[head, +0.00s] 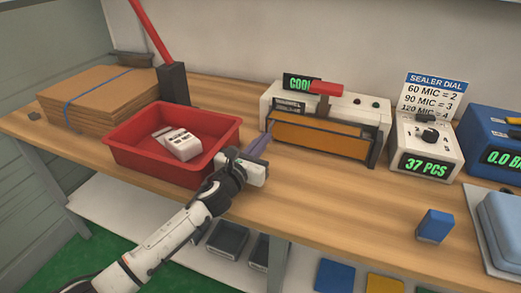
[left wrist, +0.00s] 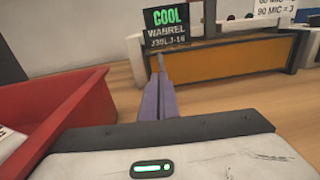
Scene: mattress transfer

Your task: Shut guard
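The white sealer (head: 375,114) stands at the back of the bench, with a red handle (head: 326,88) on top and a green "COOL" display (head: 300,82). An amber panel in a dark frame, which looks like the guard (head: 318,137), runs along its front. It also shows in the left wrist view (left wrist: 236,62). My left gripper (head: 262,141) is in front of the sealer's left end, right of the red tray. Its purple fingers (left wrist: 160,82) are together with nothing visible between them, pointing toward the panel's left end. My right gripper is not in view.
A red tray (head: 140,165) holding white packets (head: 178,143) is left of my gripper. Cardboard sheets (head: 95,97) lie behind it. A dial box (head: 428,142) and a blue machine (head: 490,140) stand right of the sealer. A blue block (head: 434,225) is at the front right. The front middle bench is clear.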

